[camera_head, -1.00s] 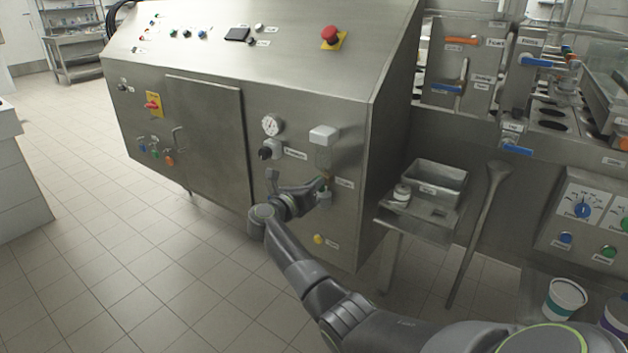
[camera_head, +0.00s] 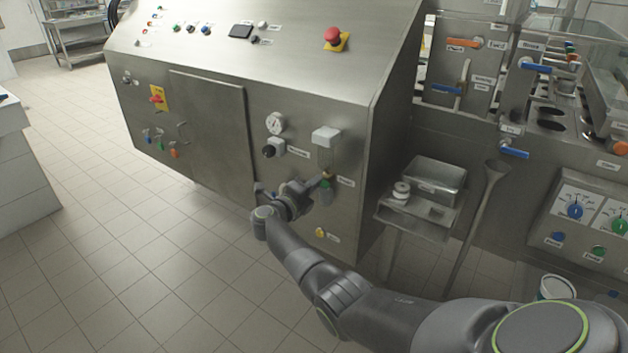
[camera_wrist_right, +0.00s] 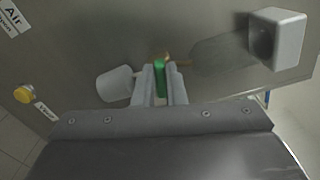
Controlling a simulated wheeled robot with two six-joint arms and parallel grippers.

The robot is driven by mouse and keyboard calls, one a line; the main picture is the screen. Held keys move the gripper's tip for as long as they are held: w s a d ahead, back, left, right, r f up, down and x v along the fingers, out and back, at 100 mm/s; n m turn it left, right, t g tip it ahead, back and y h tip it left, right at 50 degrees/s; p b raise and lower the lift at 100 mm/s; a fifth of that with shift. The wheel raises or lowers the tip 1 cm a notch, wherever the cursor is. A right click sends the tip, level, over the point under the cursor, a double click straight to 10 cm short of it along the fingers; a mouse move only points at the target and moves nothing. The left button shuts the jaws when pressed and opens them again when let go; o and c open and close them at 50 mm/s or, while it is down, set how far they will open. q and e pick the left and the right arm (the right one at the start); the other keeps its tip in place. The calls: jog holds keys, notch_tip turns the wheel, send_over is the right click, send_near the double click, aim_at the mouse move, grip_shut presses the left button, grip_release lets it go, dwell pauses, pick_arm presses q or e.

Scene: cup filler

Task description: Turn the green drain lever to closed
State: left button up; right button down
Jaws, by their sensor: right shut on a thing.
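The green drain lever (camera_wrist_right: 160,78) shows in the wrist view as a short green handle standing between my two fingers, with a brass-coloured valve part (camera_wrist_right: 168,57) behind it. My right gripper (camera_wrist_right: 160,88) is shut on this lever. In the head view the right gripper (camera_head: 318,183) is at the front panel of the steel machine, below a white box (camera_head: 326,137). The lever is mostly hidden there by the fingers. A pale cylinder (camera_wrist_right: 115,84) is just left of the fingers in the wrist view. My left gripper is not in view.
The steel machine (camera_head: 208,130) carries a gauge (camera_head: 276,123), a black knob (camera_head: 270,151) and a yellow button (camera_head: 320,232) near the gripper. A small steel stand with a tray (camera_head: 436,178) is to the right. The tiled floor at left is clear.

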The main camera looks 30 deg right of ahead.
pick_arm(q)
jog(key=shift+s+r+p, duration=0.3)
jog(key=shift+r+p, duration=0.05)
jog(key=shift+p, duration=0.1)
pick_arm(e)
jog(key=shift+f+n, duration=0.1)
jog(key=shift+n, duration=1.2)
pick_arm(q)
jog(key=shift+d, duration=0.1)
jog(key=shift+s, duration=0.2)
pick_arm(e)
jog(key=shift+n, duration=0.3)
jog(key=c, duration=1.5)
grip_release()
jog(key=shift+f, duration=0.1)
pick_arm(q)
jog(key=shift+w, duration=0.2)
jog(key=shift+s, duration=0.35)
pick_arm(e)
jog(key=v, duration=1.7)
jog(key=shift+a, duration=0.25)
